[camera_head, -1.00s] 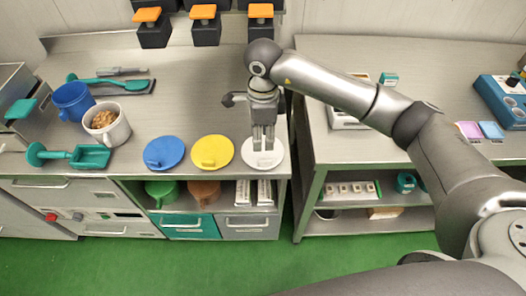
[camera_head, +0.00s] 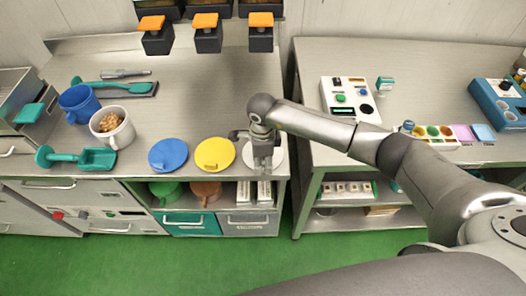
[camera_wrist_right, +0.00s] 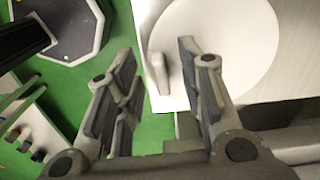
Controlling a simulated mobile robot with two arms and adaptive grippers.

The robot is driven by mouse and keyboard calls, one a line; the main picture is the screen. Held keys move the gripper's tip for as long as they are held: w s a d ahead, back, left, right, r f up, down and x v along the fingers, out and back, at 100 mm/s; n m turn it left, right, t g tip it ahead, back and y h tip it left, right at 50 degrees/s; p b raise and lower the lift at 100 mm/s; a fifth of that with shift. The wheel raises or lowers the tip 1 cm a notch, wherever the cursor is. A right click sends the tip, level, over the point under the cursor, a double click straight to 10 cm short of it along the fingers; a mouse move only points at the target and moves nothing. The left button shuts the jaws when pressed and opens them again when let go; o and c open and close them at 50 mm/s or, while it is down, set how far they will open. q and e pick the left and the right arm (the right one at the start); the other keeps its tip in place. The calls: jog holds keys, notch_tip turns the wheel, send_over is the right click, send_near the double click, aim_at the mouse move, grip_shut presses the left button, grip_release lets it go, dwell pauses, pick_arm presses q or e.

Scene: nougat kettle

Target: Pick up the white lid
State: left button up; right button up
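The white lid (camera_head: 279,155) lies flat near the front right corner of the left worktop, partly hidden by my right gripper. My right gripper (camera_head: 262,168) is at the lid's front side, fingers pointing toward the counter's front edge. In the right wrist view, my right gripper (camera_wrist_right: 160,70) is open, its two fingers apart. The lid (camera_wrist_right: 240,45) shows there as a white disc, with its upright tab handle (camera_wrist_right: 160,74) in the gap between the fingers. I cannot tell whether a finger touches it. My left gripper is not in view.
The yellow lid (camera_head: 215,153) lies close to the left of the white one, and the blue lid (camera_head: 168,154) beyond it. A white mug (camera_head: 113,128) and a blue mug (camera_head: 78,103) stand farther left. A gap with green floor separates this worktop from the right table (camera_head: 330,60).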

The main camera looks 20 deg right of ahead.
grip_shut()
jog(key=shift+r, duration=0.15)
dwell(0.4)
